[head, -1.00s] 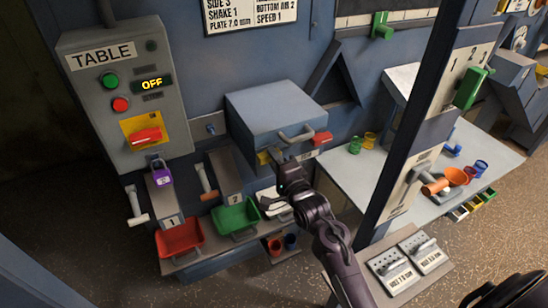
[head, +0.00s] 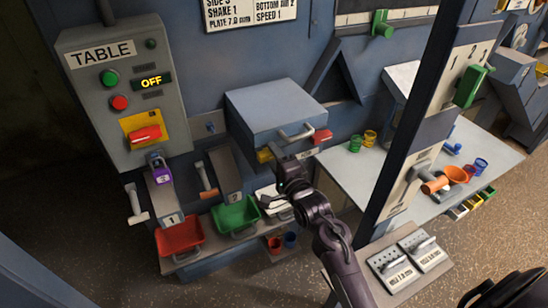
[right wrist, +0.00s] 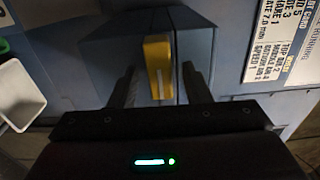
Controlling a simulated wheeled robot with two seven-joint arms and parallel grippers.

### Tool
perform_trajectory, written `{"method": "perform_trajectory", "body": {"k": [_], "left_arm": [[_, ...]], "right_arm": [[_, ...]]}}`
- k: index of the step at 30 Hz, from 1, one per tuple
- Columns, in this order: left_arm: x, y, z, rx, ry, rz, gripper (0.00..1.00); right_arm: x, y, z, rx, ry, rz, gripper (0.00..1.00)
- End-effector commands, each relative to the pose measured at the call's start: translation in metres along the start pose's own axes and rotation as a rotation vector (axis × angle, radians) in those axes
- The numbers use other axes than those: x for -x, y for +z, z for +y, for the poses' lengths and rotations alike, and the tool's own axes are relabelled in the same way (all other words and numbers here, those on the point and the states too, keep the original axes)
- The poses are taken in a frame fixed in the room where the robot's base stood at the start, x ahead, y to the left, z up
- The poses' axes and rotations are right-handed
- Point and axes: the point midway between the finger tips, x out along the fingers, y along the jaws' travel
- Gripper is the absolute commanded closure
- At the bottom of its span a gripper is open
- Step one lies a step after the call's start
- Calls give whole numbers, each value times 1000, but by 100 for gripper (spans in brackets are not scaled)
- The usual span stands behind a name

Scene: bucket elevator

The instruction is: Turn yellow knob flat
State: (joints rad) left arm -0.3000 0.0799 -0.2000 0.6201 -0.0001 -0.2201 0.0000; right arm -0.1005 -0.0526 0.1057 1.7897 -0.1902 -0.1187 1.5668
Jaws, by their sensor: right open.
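The yellow knob (head: 264,155) sits at the lower front of the blue-grey box (head: 272,112) in the head view, partly hidden beside my right gripper (head: 281,164). In the right wrist view the yellow knob (right wrist: 158,66) stands lengthwise up the picture, with a white mark on its face. The two dark fingers of my right gripper (right wrist: 160,77) are open, one on each side of it, with visible gaps. I cannot tell how deep the knob lies between them. My left gripper is not in view.
A red block (head: 322,136) and a grey handle (head: 296,134) are close to my right gripper on the box front. A red tray (head: 180,237) and a green tray (head: 237,215) stand below. A control panel (head: 125,90) reading OFF is at left.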

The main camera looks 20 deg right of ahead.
Motion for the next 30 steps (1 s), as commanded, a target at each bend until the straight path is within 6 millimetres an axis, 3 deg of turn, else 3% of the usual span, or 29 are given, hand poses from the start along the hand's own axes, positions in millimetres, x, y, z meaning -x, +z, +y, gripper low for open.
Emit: {"method": "perform_trajectory", "body": {"k": [15, 30], "left_arm": [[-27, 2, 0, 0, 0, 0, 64], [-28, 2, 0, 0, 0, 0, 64]], "right_arm": [[70, 0, 3, -1, 2, 1, 56], [77, 0, 0, -1, 1, 1, 56]]}}
